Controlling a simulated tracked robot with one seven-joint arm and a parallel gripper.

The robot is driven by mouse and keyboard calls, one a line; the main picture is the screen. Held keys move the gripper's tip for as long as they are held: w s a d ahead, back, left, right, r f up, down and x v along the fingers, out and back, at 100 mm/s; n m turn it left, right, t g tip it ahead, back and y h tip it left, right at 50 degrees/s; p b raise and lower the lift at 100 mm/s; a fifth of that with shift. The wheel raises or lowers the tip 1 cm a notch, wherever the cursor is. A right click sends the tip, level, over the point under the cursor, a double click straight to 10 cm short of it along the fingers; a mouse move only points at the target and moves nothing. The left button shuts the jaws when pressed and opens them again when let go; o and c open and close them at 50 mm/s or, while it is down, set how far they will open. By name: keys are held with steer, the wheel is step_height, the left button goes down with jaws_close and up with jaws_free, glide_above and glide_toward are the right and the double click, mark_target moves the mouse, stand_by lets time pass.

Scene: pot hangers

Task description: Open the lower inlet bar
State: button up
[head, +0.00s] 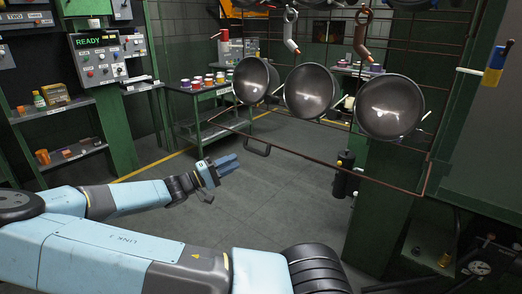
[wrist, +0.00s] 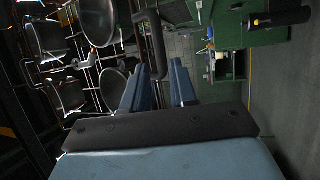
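The lower inlet bar (head: 330,163) is a thin brown rod that runs across the bottom front of the hanging rack. A dark U-shaped handle (head: 258,149) is on its left part. In the wrist view the handle (wrist: 154,40) stands upright just beyond my fingertips, its lower end in line with the gap between them. My gripper (head: 236,160) has two blue fingers and is to the left of the handle and slightly lower in the head view. In the wrist view my gripper (wrist: 161,66) is open, with nothing clearly held. Contact with the handle cannot be told.
Several dark pots (head: 308,91) hang on the wire rack above the bar. A green cart (head: 208,89) with small cans stands behind. The floor (head: 265,200) around my gripper is clear.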

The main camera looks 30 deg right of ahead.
steer(key=x, duration=1.1)
steer(key=shift+d, duration=0.3)
steer(key=shift+s, duration=0.1)
steer(key=shift+c, duration=0.3)
jaws_close()
